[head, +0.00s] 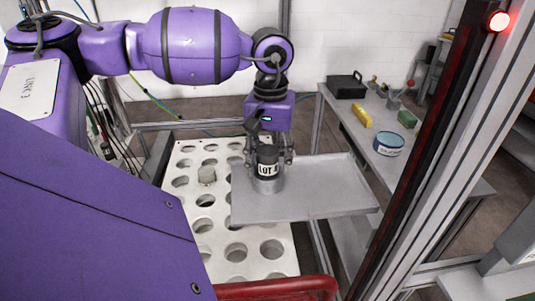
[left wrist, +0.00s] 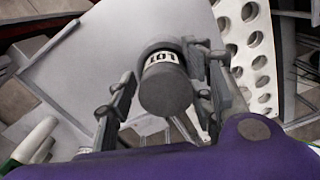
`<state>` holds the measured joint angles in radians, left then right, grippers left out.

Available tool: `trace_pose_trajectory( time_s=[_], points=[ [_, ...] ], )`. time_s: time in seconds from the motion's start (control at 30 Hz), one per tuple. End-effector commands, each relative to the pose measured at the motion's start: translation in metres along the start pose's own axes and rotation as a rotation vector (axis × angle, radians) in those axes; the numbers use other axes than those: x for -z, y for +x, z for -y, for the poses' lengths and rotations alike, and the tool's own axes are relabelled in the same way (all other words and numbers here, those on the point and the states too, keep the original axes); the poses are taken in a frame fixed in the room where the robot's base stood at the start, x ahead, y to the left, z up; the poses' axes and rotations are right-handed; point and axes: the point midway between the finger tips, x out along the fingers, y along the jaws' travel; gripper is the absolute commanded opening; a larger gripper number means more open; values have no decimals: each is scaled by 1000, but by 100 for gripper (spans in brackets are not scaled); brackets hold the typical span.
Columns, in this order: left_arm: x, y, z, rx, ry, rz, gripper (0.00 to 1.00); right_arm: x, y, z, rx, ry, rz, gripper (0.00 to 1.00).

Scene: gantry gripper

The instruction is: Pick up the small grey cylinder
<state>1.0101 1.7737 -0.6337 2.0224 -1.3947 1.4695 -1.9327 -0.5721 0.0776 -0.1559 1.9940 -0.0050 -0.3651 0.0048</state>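In the left wrist view the gripper (left wrist: 168,85) looks open, with a visible gap between the left finger and the cylinder. A smaller pale grey cylinder-like piece (head: 207,174) sits at a hole of the white rack. My right gripper is not in view.
The white rack (head: 236,236) with rows of round holes lies left of and partly under the tray. A bench (head: 365,140) at the right holds a black case (head: 345,87), a yellow item (head: 362,116) and a blue-grey tin (head: 388,144). A dark-red upright post (head: 430,130) stands at the right.

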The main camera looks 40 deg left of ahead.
Motion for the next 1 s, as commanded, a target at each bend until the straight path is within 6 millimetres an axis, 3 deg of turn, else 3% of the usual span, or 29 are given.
trace_pose_trajectory(
  time_s=[0.03,0.33,0.73,1.0],
  points=[
    [0,0,0,0,0,0,38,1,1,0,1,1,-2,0],
    [0,0,0,0,0,0,0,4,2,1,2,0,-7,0],
    [1,-5,-1,-2,0,-3,0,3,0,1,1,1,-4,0],
    [1,-38,-1,-5,1,-7,0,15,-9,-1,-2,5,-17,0]
  ],
)
